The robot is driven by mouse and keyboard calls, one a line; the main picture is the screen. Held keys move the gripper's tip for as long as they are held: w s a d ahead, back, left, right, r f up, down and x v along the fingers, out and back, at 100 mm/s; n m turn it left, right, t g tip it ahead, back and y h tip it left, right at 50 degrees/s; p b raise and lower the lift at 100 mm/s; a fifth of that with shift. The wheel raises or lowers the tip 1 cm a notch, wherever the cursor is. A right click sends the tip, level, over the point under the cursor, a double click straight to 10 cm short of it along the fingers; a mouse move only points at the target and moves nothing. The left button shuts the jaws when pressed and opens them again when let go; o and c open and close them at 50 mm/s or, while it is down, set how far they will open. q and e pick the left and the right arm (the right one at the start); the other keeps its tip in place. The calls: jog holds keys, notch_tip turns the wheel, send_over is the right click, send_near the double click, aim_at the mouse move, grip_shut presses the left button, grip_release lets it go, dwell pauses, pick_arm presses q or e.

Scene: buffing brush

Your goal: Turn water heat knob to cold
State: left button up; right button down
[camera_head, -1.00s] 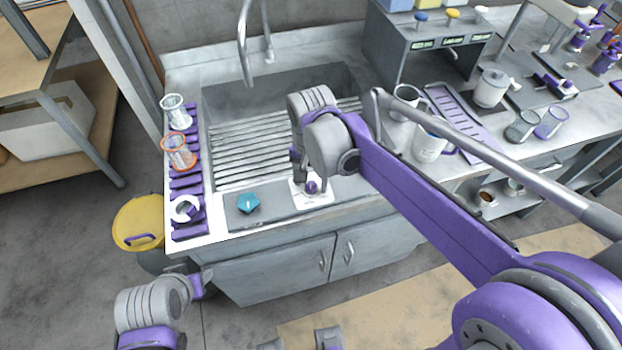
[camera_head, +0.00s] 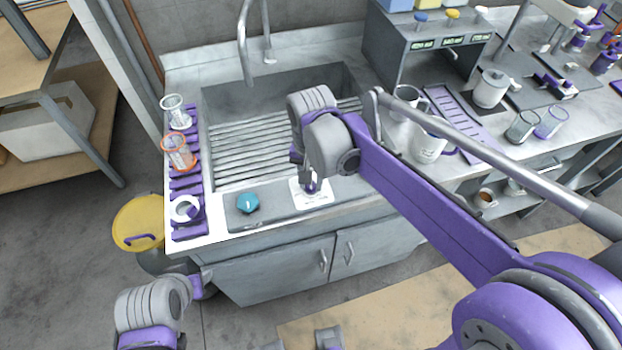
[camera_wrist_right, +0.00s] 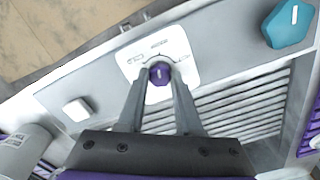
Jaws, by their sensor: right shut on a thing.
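A small purple knob (camera_wrist_right: 160,73) with a pale pointer line sits on a white dial plate (camera_wrist_right: 158,58) on the sink's front ledge. In the head view the plate (camera_head: 311,193) shows under my right gripper (camera_head: 312,181). In the wrist view my right gripper (camera_wrist_right: 159,80) has one finger on each side of the knob and is shut on it.
The sink basin (camera_head: 235,105) with its ribbed rack and tall faucet (camera_head: 243,45) lies behind the knobs. A purple rack (camera_head: 188,225) with glass holders stands left, a yellow bucket (camera_head: 137,222) beyond it.

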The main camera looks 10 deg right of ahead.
jog(key=n, duration=1)
jog(key=shift+n, duration=0.3)
dwell(0.4)
jog(key=c, duration=0.6)
grip_release()
notch_tip(320, 180, up, 11)
jog(key=shift+f+p, duration=0.1)
jog(key=shift+p, duration=0.25)
